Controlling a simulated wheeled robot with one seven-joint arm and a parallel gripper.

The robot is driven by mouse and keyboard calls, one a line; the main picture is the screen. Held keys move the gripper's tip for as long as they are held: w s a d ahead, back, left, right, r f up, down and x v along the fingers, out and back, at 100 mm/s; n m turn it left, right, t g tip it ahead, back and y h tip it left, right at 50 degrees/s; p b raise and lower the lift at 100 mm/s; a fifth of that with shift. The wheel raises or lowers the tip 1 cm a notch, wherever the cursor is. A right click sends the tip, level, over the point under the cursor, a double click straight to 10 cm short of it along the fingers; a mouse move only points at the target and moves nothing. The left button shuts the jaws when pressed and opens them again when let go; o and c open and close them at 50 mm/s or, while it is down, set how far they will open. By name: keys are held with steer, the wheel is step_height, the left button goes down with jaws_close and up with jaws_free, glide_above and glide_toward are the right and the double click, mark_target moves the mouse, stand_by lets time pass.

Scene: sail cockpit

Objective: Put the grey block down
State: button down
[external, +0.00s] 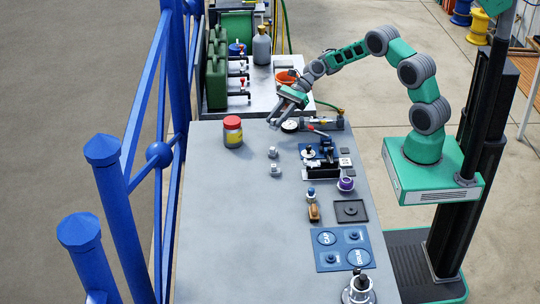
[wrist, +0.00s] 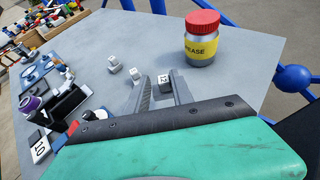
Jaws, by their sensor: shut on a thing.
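My gripper (external: 274,123) is near the far end of the grey table (external: 230,210), to the right of the red-lidded jar. In the wrist view my gripper (wrist: 164,86) has the grey block (wrist: 165,83) between its two fingers, with a face marked 12. The jaws are shut on it. In the external view the block is hidden or too small to make out. I cannot tell whether its underside touches the table.
A yellow-labelled grease jar (wrist: 201,42) stands right of the block in the wrist view. Two light blocks (wrist: 115,64) (wrist: 137,75) stand to its left. A dark fixture (external: 322,168) and blue trays (external: 342,248) line the table's right side. The table's front-left area is clear.

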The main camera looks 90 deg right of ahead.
mark_target(274, 128)
steer(key=shift+w+d+f, duration=0.1)
steer(key=shift+w+f, duration=0.1)
steer(key=shift+f, duration=0.55)
steer(key=shift+w+d+f, duration=0.1)
steer(key=shift+w+f, duration=0.05)
steer(key=shift+f, duration=0.55)
steer(key=shift+w+f, duration=0.2)
steer(key=shift+f, duration=0.55)
steer(key=shift+f, duration=0.15)
steer(key=c, duration=1.1)
jaws_free()
